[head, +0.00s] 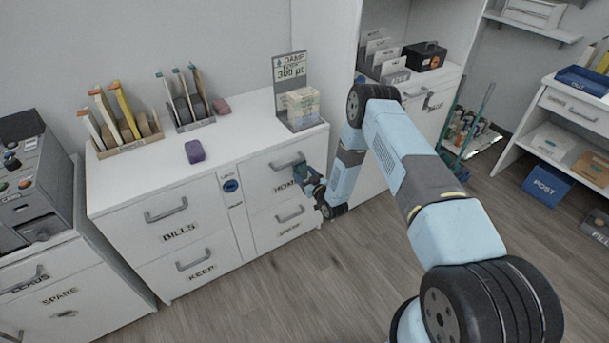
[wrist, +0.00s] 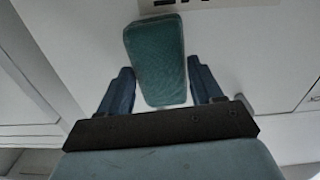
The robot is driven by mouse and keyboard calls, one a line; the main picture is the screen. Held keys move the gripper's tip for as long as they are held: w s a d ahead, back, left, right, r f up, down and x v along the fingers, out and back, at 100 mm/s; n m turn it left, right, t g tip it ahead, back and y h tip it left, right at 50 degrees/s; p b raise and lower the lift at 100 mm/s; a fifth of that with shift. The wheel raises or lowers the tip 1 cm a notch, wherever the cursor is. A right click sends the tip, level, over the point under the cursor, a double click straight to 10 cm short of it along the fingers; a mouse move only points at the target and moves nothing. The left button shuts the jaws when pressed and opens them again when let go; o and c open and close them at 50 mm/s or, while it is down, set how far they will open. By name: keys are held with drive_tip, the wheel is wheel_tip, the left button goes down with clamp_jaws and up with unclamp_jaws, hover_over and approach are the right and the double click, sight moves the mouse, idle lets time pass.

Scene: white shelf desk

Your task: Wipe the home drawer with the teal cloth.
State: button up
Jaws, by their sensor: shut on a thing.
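The home drawer (head: 262,172) is the upper right drawer of the white desk in the head view. It looks closed, with a grey handle and a HOME label partly hidden by my gripper. My gripper (head: 310,183) is at the right part of this drawer front. In the wrist view the teal cloth (wrist: 157,60), a thick padded block, sits between the two blue fingers of my gripper (wrist: 163,85). The gripper is shut on it. The cloth is in front of a white face with part of a label at the top edge. I cannot tell whether it touches the face.
The desk top (head: 235,145) holds a purple block (head: 194,151), a pink block (head: 221,106), two file holders and a DAMP stand (head: 291,75) above the home drawer. The BILLS drawer (head: 190,205) is to the left. Open wooden floor (head: 270,300) lies in front.

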drive_tip(key=shift+v, duration=2.8)
drive_tip(key=shift+d, duration=0.1)
drive_tip(key=shift+v, duration=1.45)
